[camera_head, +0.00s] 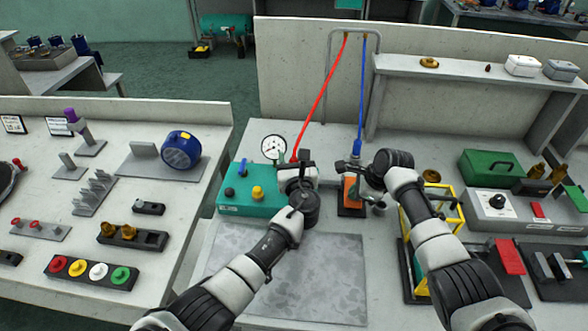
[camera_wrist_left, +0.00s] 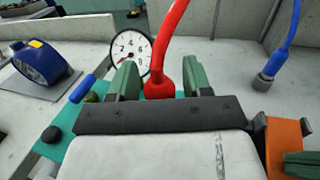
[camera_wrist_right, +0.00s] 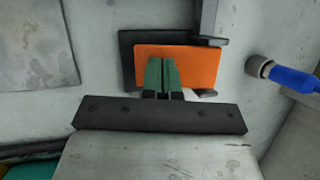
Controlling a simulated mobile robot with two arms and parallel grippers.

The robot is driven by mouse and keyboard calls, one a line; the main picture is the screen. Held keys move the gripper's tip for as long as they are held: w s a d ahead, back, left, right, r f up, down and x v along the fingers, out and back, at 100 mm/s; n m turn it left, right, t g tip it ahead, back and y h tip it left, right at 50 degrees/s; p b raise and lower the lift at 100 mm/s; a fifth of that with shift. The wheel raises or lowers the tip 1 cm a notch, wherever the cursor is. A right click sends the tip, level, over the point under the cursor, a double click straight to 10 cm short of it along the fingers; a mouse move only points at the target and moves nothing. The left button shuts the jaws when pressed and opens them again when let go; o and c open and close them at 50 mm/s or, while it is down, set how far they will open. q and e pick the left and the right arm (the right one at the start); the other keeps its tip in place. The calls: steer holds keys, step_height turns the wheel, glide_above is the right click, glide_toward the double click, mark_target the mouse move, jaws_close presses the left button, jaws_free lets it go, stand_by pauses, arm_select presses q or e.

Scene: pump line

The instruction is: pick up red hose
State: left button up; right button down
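The red hose (camera_head: 325,95) hangs from the metal rack and runs down to the teal pump box beside the gauge. In the left wrist view the red hose (camera_wrist_left: 171,40) ends in a thick red fitting. My left gripper (camera_head: 297,163) is at this lower end, and it is open. In the left wrist view its green fingers (camera_wrist_left: 160,76) stand apart on either side of the fitting, with visible gaps. My right gripper (camera_head: 362,168) is to the right, over an orange block (camera_wrist_right: 205,67). Its fingers (camera_wrist_right: 162,62) are together, with nothing visible between them.
The blue hose (camera_head: 361,85) hangs close to the right gripper. A white gauge (camera_head: 274,148) stands beside the red hose on the teal box (camera_head: 245,207). A yellow frame (camera_head: 447,188) stands right of the right gripper. The grey mat (camera_head: 335,270) in front is clear.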

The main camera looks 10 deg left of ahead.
arm_select(q)
steer(key=c, duration=0.8)
arm_select(e)
steer(key=shift+f, duration=0.15)
arm_select(q)
step_height(320, 180, up, 10)
steer(key=shift+r, duration=0.1)
